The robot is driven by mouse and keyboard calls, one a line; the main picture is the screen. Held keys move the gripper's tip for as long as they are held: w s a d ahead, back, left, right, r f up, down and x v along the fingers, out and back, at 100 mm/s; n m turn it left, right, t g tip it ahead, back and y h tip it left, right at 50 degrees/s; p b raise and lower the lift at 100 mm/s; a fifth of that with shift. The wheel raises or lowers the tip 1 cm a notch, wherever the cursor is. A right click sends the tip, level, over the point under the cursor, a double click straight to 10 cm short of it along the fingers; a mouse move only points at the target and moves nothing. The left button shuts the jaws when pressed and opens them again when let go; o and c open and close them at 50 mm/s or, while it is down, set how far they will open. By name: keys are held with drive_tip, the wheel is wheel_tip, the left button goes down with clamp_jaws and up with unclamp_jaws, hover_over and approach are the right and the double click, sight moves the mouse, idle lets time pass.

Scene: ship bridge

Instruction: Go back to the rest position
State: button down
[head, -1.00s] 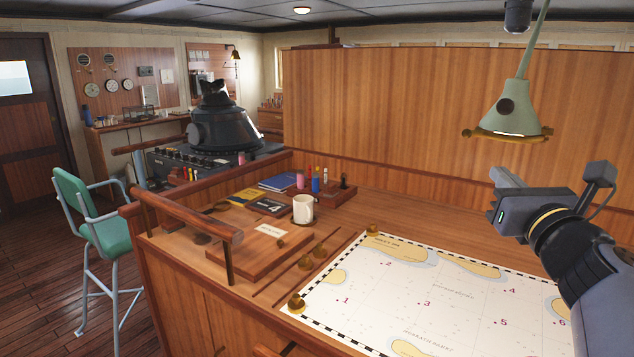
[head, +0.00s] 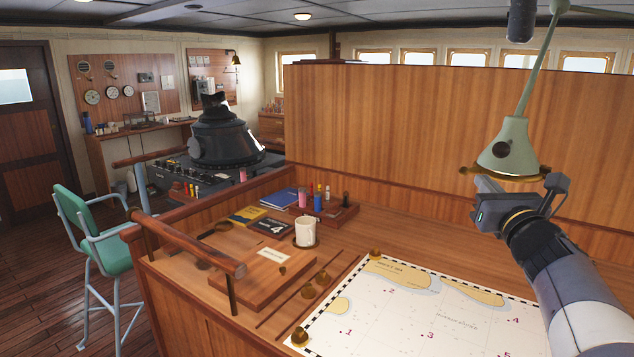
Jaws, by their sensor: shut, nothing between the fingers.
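My gripper (head: 484,184) is at the right of the head view, raised above the far right part of the chart table (head: 385,237) and in front of the wooden partition. It is shut and empty, with its fingers facing away from me and partly hidden by its dark body. It appears just below the green lamp (head: 508,150); I cannot tell the gap between them. My arm comes in from the lower right corner and covers part of the chart.
A chart (head: 400,310) with brass weights lies on the table. A white mug (head: 305,232), books, a wooden board (head: 262,275) and a rack of bottles stand to its left. A rail (head: 190,245) edges the table. A green chair (head: 95,240) stands on open floor at left.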

drive_tip(key=s+f+b, duration=0.3)
drive_tip(key=s, duration=1.1)
drive_tip(key=shift+s+d, duration=0.2)
drive_tip(key=shift+s, duration=0.1)
